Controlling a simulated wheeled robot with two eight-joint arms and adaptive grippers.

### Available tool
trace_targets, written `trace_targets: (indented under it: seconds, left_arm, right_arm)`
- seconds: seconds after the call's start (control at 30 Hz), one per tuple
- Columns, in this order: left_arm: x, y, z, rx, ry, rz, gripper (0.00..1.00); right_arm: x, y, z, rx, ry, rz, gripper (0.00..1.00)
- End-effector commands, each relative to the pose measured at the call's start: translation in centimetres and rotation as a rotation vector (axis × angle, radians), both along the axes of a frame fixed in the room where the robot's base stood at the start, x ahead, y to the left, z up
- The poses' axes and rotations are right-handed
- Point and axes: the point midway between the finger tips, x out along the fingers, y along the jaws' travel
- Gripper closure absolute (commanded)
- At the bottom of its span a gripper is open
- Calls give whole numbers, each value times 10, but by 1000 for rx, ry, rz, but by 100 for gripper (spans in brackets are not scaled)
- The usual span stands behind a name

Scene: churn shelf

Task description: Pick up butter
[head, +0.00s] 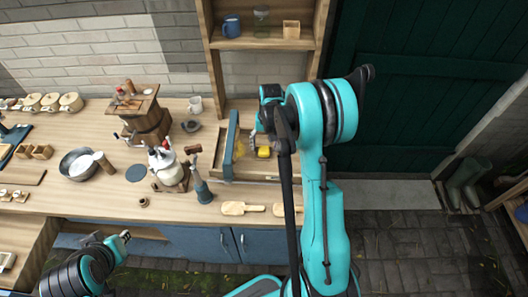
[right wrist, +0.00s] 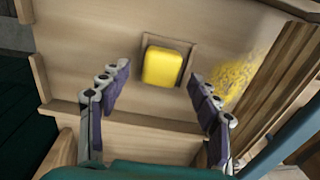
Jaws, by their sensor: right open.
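The butter is a yellow rounded block (right wrist: 163,67). In the right wrist view it sits in a small square wooden holder (right wrist: 190,48) on a wooden tray surface (right wrist: 90,60). In the head view the butter (head: 263,152) shows small, beside my right arm. My right gripper (right wrist: 155,85) is open, with one finger on each side of the butter's near end and nothing between the fingertips. In the head view the right gripper's fingers are mostly hidden by the arm. My left gripper (head: 124,236) is at the lower left, away from the butter; its jaws are too small to judge.
A blue upright panel (head: 231,145) stands just left of the butter. Wooden paddles (head: 243,208) lie at the counter's front edge. A shelf (head: 262,42) rises behind.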

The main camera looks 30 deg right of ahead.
Motion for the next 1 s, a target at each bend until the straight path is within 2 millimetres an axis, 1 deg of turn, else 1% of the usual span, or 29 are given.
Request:
trace_targets:
  seconds: [0.23, 0.27, 0.3, 0.37, 0.4, 0.43, 0.53, 0.57, 0.77, 0.87, 1.0]
  left_arm:
    - [0, 0, 0, 0, 0, 0, 81]
    - [0, 0, 0, 0, 0, 0, 81]
    - [0, 0, 0, 0, 0, 0, 81]
    - [0, 0, 0, 0, 0, 0, 81]
    - [0, 0, 0, 0, 0, 0, 81]
    - [0, 0, 0, 0, 0, 0, 81]
    - [0, 0, 0, 0, 0, 0, 81]
    - [0, 0, 0, 0, 0, 0, 81]
    - [0, 0, 0, 0, 0, 0, 81]
    - [0, 0, 1, 0, 0, 0, 81]
    - [0, 0, 4, 0, 0, 0, 81]
  right_arm:
    - [0, 0, -2, 0, 0, 0, 37]
    - [0, 0, -2, 0, 0, 0, 42]
    - [0, 0, -2, 0, 0, 0, 53]
    - [0, 0, -2, 0, 0, 0, 69]
    - [0, 0, -2, 0, 0, 0, 79]
    - [0, 0, -2, 0, 0, 0, 87]
    - [0, 0, -2, 0, 0, 0, 87]
    - [0, 0, -2, 0, 0, 0, 92]
    - [0, 0, -1, 0, 0, 0, 92]
    - [0, 0, 3, 0, 0, 0, 92]
    - [0, 0, 18, 0, 0, 0, 92]
